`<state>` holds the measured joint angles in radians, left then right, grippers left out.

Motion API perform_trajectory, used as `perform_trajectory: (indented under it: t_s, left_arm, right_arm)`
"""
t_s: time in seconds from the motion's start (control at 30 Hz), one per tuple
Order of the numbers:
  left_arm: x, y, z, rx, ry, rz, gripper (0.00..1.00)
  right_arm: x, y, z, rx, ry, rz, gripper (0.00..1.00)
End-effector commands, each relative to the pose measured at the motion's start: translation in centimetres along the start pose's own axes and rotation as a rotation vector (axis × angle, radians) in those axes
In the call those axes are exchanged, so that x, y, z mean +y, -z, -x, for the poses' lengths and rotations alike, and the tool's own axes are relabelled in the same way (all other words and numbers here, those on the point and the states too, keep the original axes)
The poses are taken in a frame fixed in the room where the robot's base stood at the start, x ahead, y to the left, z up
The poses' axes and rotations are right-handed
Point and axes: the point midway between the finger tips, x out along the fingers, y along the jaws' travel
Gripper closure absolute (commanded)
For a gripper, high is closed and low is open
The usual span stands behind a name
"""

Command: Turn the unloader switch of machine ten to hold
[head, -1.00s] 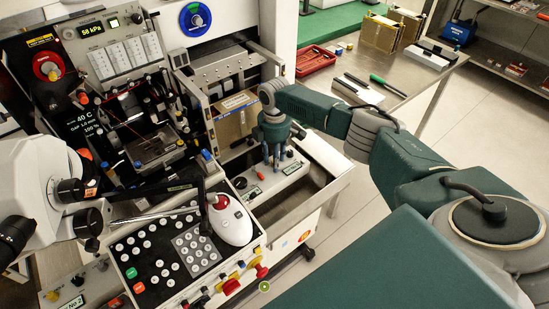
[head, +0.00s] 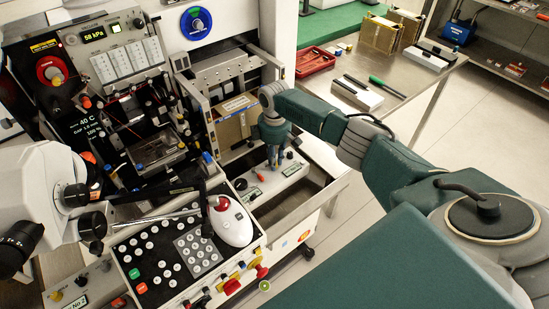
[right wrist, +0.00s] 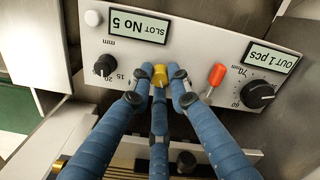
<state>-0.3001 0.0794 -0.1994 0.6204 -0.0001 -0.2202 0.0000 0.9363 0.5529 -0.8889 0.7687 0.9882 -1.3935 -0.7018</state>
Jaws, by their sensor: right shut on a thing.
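The panel with switches (head: 292,172) is on the lower front of the machine, right of centre in the head view. In the right wrist view the light grey panel (right wrist: 120,58) appears upside down, with a "SLOT No 5" display (right wrist: 140,27) and an "OUT 1 pcs" display (right wrist: 268,56). A small yellow knob (right wrist: 160,75) sits between the displays. My right gripper (right wrist: 161,84) is shut on this yellow knob, its blue fingers around it. In the head view the right gripper (head: 274,163) reaches down to the panel. The knob's setting and any machine number cannot be read. My left gripper is out of view.
Beside the yellow knob are a red-capped lever (right wrist: 217,75), a black dial (right wrist: 258,94) and a smaller black knob (right wrist: 105,65). A keypad console (head: 160,255) with a white mouse-like device (head: 233,224) stands left. A steel bench (head: 405,88) is behind my right arm.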

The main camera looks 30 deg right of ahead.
Motion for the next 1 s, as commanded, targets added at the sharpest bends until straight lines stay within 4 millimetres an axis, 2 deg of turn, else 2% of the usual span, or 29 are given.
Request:
perform_trajectory:
  t_s: [0.3, 1.0]
  left_arm:
    - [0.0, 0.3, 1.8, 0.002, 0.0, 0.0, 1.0]
    - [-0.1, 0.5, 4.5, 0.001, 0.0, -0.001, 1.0]
  right_arm:
    - [0.0, 0.1, 0.3, 0.003, 0.001, -0.302, 1.0]
    - [0.1, 0.1, 0.3, 0.004, -0.001, -0.957, 1.0]
